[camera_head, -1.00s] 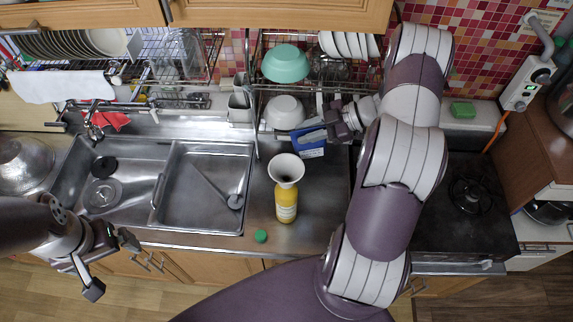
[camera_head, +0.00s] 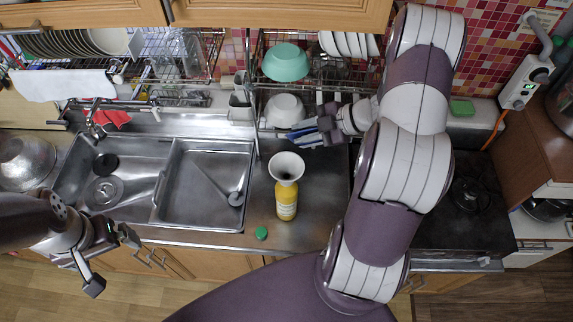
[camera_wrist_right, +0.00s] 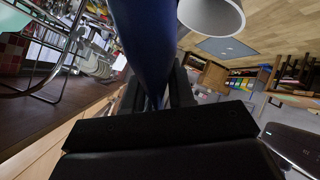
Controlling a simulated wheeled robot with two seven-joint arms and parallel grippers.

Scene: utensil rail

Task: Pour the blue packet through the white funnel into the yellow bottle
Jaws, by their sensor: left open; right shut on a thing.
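The yellow bottle (camera_head: 286,205) stands upright on the counter right of the sink. The white funnel (camera_head: 286,168) sits upright on its mouth; its rim also shows in the right wrist view (camera_wrist_right: 212,14). My right gripper (camera_head: 322,126) is shut on the blue packet (camera_head: 304,136), behind and slightly right of the funnel. The packet is tilted, seen nearly edge-on from the head, and fills the upper middle of the right wrist view (camera_wrist_right: 150,40). No flow from it is visible. My left gripper (camera_head: 112,262) is open and empty at the front left, before the sink.
A green cap (camera_head: 262,233) lies on the counter in front of the bottle. The sink (camera_head: 150,190) is at left. A dish rack with a white bowl (camera_head: 285,107) and a teal bowl (camera_head: 285,62) stands close behind the packet. A dark stove (camera_head: 470,205) is at right.

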